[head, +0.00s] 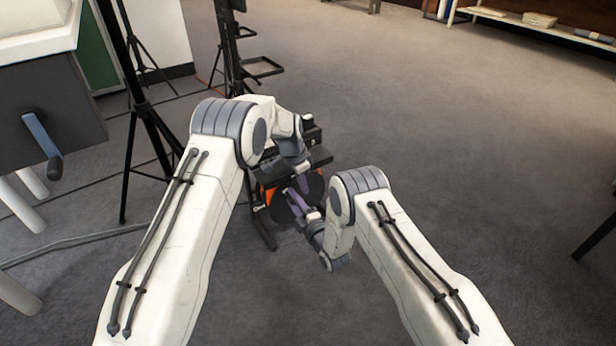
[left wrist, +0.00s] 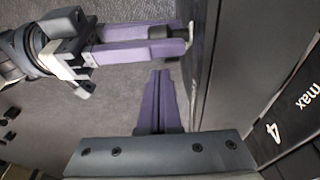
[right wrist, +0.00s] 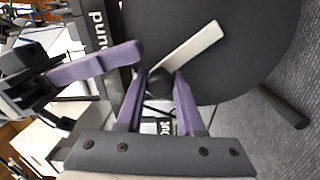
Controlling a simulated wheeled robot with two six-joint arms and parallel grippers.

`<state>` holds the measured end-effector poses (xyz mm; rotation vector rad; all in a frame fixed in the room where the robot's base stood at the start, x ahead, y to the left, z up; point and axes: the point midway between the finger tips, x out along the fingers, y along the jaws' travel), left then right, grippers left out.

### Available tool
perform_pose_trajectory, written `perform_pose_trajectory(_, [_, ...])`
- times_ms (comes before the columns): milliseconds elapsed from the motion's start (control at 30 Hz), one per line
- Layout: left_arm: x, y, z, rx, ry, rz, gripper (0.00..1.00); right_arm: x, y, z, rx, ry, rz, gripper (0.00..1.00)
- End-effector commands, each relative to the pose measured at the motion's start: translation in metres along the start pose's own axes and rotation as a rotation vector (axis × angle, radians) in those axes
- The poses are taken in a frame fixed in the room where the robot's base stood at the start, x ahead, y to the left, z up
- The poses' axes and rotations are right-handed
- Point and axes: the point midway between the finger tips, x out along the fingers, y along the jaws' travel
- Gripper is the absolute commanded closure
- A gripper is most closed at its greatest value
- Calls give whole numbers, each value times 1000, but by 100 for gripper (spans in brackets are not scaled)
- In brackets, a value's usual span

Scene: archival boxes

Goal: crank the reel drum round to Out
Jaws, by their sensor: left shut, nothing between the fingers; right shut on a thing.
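The reel drum (head: 272,196) shows as orange with a dark round face, low on a stand, in the head view, mostly behind my grippers. In the right wrist view its dark disc face (right wrist: 250,45) fills the upper right, with a pale crank arm (right wrist: 190,46) across it, ending at a dark handle (right wrist: 159,82). My right gripper (right wrist: 158,85) is shut on that handle. In the left wrist view the right gripper's purple fingers are around the handle (left wrist: 168,46). My left gripper (left wrist: 160,74) is shut and empty beside the drum, close to the right fingers. No Out mark is readable.
Dark panels with white lettering, including "max" (left wrist: 305,92), stand close by the drum. A black tripod (head: 140,110) and cables are left of it. The carpet (head: 470,150) to the right is clear.

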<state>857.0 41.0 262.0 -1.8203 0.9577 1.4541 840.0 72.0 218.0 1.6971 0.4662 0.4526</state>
Motion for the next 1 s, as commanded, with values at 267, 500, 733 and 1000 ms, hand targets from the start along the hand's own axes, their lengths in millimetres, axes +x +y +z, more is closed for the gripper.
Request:
perform_pose_trajectory(267, [3, 0, 14, -2, -1, 1, 100, -2, -2, -1, 2, 1, -5, 100])
perform_pose_trajectory(500, [3, 0, 14, -1, 0, 0, 100, -2, -2, 0, 2, 1, -5, 100])
perform_pose_trajectory(733, [6, 1, 29, -1, -3, 3, 100, -1, -2, 0, 2, 0, -4, 100])
perform_pose_trajectory(1000, [8, 1, 33, -1, -12, 8, 100, -1, 0, 3, 4, -8, 2, 48])
